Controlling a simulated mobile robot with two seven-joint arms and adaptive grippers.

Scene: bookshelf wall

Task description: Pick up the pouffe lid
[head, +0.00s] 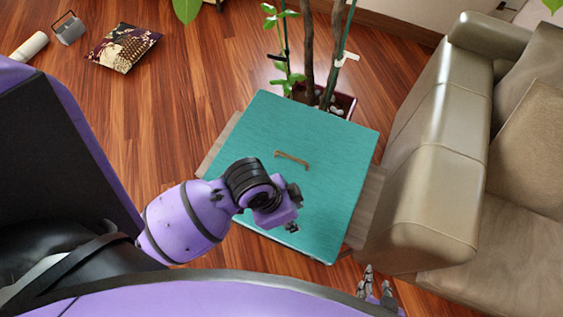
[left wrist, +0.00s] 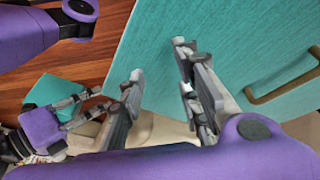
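The teal square pouffe lid (head: 325,135) lies flat in the middle of the head view, with a small brass handle (head: 292,159) on top. The handle also shows at the right of the left wrist view (left wrist: 285,82). My left gripper (head: 294,209) is over the lid's near part, on the near side of the handle and apart from it. Its fingers are spread and empty in the left wrist view (left wrist: 160,65). My right gripper (head: 377,281) is low in the head view, beyond the lid's near right corner, with its fingers apart and empty.
A grey wooden surface (head: 369,205) sticks out under the lid on both sides. A potted plant (head: 340,103) stands close behind the lid. A beige sofa (head: 425,160) is close on the right. A patterned cushion (head: 125,47) lies at the far left. The wooden floor left of the lid is clear.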

